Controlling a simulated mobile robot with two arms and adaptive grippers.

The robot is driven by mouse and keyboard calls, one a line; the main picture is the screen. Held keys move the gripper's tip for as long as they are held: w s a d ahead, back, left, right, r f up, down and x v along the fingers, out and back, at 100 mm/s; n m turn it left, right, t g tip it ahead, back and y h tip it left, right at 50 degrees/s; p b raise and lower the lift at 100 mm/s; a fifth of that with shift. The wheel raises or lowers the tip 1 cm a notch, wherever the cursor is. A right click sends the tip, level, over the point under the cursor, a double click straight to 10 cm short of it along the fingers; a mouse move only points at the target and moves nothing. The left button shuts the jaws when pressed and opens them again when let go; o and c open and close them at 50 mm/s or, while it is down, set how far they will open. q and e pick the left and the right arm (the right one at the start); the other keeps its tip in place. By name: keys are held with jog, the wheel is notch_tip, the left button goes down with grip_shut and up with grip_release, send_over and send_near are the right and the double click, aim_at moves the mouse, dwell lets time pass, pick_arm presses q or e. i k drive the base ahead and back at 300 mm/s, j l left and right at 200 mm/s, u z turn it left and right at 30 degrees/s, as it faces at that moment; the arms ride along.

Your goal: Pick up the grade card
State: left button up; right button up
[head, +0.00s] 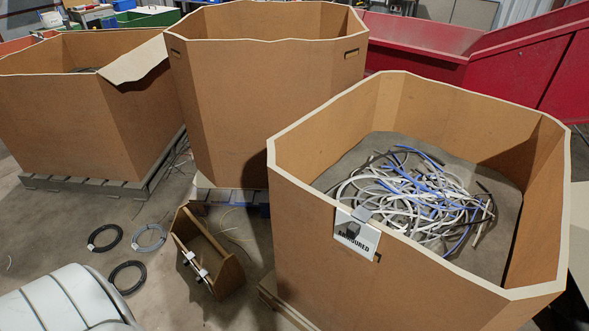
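A white grade card (368,243) with dark lettering that looks like "ARMOURED" hangs on the near outer wall of the right cardboard bin (330,246), just below its rim. A grey clip (361,214) with a dark block covers part of the card's upper left. Neither of my grippers shows in the head view, so nothing of mine is seen touching the card.
The right bin holds tangled white, blue and black cables (410,195). Two more cardboard bins stand behind, left (60,115) and middle (265,70). A small brown open box (228,276) with white fittings and several cable coils (127,277) lie on the floor.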

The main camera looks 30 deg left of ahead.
aim_at(202, 274)
jog(key=u, duration=0.5)
jog(key=k+u, duration=0.1)
jog(key=u, duration=0.35)
jog(key=k+u, duration=0.1)
jog(key=u, duration=0.9)
jog(key=i+j+z, duration=0.15)
jog(key=z, duration=0.35)
jog(key=i+j+z, duration=0.1)
jog(key=j+z, duration=0.15)
jog(key=z, duration=0.2)
